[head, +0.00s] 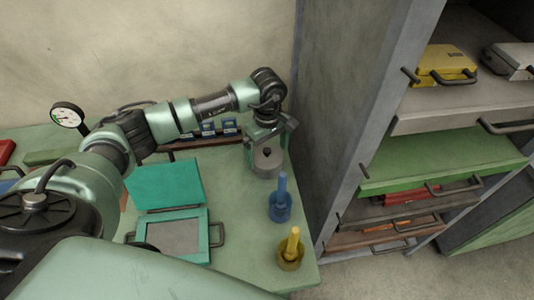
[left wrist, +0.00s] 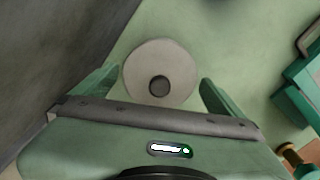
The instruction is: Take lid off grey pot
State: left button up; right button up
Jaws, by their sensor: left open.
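The grey pot (head: 266,161) stands on the green table near the cabinet side. In the left wrist view its round pale grey lid (left wrist: 143,62) shows from above, with a dark round knob (left wrist: 159,86) in the middle. The lid looks seated, and hides most of the pot below. My left gripper (head: 267,148) points down over the pot; it is open. In the left wrist view its two green fingers stand on either side of the lid, with the knob between them; contact cannot be told. My right gripper is not in view.
A blue holder (head: 280,209) and a yellow holder (head: 290,258), each with an upright handle, stand in front of the pot. An open teal box (head: 201,243) lies left of them. The grey cabinet wall (head: 340,110) rises close on the right. A dark rack (head: 205,142) stands behind.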

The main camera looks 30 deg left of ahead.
pick_arm(q)
jog(key=c, duration=1.1)
